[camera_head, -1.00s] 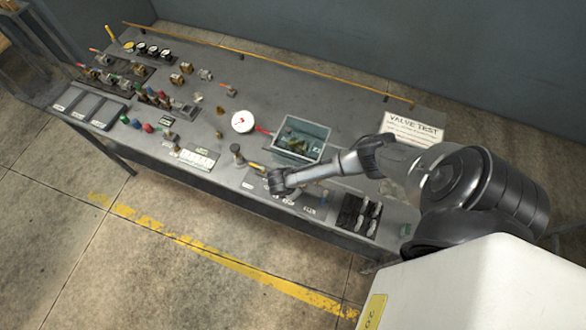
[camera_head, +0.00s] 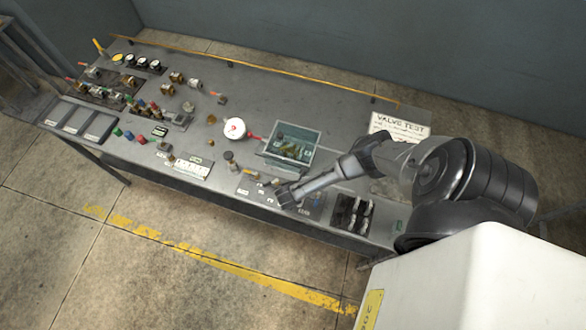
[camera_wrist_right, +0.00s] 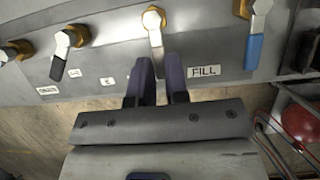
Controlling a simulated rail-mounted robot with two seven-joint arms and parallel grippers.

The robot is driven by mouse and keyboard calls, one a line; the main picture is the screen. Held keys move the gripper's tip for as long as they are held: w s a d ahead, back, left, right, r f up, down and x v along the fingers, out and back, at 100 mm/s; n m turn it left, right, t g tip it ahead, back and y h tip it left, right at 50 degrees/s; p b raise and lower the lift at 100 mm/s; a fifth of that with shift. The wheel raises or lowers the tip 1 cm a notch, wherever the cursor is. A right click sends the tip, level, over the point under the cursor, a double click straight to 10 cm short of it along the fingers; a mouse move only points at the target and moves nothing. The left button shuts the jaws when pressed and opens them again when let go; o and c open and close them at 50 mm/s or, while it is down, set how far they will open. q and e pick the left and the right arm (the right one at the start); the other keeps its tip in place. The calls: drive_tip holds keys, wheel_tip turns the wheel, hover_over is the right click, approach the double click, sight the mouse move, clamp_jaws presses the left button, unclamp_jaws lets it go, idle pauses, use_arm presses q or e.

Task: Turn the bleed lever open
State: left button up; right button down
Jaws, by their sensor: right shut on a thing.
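In the right wrist view, a row of brass valves with levers runs along the panel. The middle valve's pale lever (camera_wrist_right: 156,38) points toward me, and its handle end lies between the fingers of my right gripper (camera_wrist_right: 159,80), which is shut on it. A label reading FILL (camera_wrist_right: 204,71) is just right of the fingers. To the left is a lever with a dark handle (camera_wrist_right: 59,58); to the right is one with a blue handle (camera_wrist_right: 254,50). I cannot read a bleed label. In the head view my right gripper (camera_head: 286,199) is at the bench's front edge. My left gripper is not in view.
A VALVE TEST sign (camera_head: 398,126) lies at the right. A red round object (camera_wrist_right: 301,118) shows right of my gripper.

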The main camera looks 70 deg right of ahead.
idle(0.4)
drive_tip(key=c, duration=1.1)
unclamp_jaws()
drive_tip(key=shift+v, duration=6.9)
drive_tip(key=shift+d, duration=0.1)
